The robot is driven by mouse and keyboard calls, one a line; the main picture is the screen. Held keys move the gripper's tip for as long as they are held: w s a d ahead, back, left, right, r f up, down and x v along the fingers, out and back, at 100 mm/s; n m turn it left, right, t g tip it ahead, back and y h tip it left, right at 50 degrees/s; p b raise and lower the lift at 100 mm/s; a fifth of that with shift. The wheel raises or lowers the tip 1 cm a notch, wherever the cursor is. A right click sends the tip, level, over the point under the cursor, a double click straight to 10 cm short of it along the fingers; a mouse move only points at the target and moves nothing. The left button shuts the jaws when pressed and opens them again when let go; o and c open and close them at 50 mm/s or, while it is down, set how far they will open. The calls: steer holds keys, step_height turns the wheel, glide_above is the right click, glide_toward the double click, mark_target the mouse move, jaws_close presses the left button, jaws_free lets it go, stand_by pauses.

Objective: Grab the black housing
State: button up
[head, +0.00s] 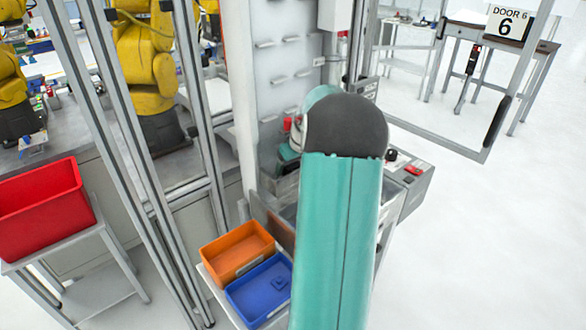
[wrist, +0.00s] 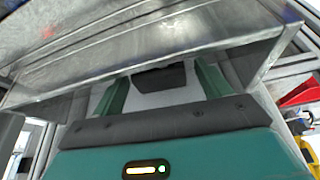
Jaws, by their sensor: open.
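In the wrist view, my gripper (wrist: 160,78) is open, with its two green fingers apart on either side of a pale surface. A dark, flat-looking shape (wrist: 160,75) shows between and beyond the fingers, partly under a metal edge. It may be the black housing, but I cannot tell for sure, nor whether the fingers touch it. In the head view, my teal arm covers the middle of the work area and hides most of my gripper. No black housing can be made out there.
A metal sheet or tray (wrist: 150,45) hangs close over my fingers. Orange (head: 236,250) and blue (head: 262,288) bins stand left of my arm, a red bin (head: 42,200) farther left. A grey control box (head: 412,185) is at right. The right-hand floor is mostly clear.

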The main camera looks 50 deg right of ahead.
steer(key=c, duration=1)
steer(key=shift+r, duration=0.1)
steer(key=shift+c, duration=0.2)
